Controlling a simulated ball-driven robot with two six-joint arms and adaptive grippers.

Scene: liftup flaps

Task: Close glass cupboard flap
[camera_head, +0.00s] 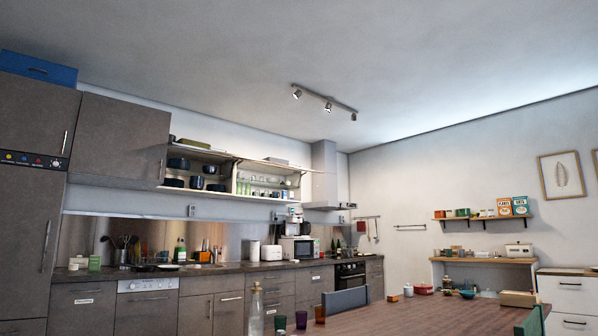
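The glass cupboard (236,186) hangs on the left wall above the counter, right of the section with dark pots. Rows of glasses (262,187) show inside its open front. Its flap (280,166) is lifted up and juts out above the opening, seen nearly edge-on. The flap (203,150) over the pot section is also raised. Neither of my grippers is in view.
A wooden dining table (420,316) fills the lower right, with a chair (345,300) at its edge and a bottle (256,311) and cups at its near left. The counter (220,268) below the cupboards carries a coffee machine, microwave and utensils. A range hood (325,175) stands right of the glass cupboard.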

